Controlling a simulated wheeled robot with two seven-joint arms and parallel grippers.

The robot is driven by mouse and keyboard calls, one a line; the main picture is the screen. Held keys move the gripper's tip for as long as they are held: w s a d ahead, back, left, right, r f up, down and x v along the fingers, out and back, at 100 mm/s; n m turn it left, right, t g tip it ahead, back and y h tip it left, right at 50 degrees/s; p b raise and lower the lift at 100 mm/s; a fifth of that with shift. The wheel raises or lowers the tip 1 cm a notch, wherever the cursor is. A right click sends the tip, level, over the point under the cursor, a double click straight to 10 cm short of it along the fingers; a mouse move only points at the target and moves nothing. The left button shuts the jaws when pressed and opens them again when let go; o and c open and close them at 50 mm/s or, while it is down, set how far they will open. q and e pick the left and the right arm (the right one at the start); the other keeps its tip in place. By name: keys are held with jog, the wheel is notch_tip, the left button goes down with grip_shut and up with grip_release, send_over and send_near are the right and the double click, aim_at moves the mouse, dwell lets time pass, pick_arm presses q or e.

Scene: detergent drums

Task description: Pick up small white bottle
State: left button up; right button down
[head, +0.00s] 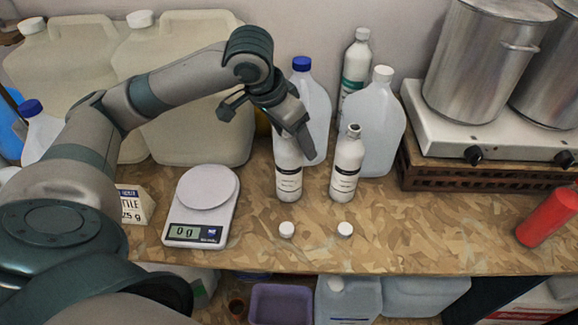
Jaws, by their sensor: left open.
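Two small white bottles with printed labels stand upright side by side on the wood-chip board table. The left small bottle (288,181) has its top hidden behind my gripper. The right small bottle (345,172) shows an uncapped neck. Two loose white caps, the left cap (286,229) and the right cap (345,229), lie in front of them. My left gripper (266,128) is open, with one finger out to the left and the other across the top of the left bottle. I cannot tell whether it touches. My right gripper is not in view.
A digital scale (202,206) reading 0 g stands left of the bottles. Large jugs (375,125) and a tall bottle (355,69) crowd close behind. A hot plate (490,125) with steel pots is at right. A red cylinder (548,217) lies at the right edge. The front right table is clear.

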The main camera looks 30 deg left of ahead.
pick_arm(q)
jog(key=shift+f, duration=0.15)
dwell(0.3)
grip_shut()
jog(key=shift+w, duration=0.1)
jog(key=shift+r, duration=0.2)
notch_tip(320, 180, up, 4)
jog(key=p, duration=0.6)
jog(key=s+d+r+p, duration=0.4)
jog(key=s+d+r, duration=0.1)
jog(key=d, duration=0.5)
jog(key=shift+d+r+p, duration=0.3)
jog(key=shift+r+p, duration=0.1)
jog(key=shift+r, duration=0.45)
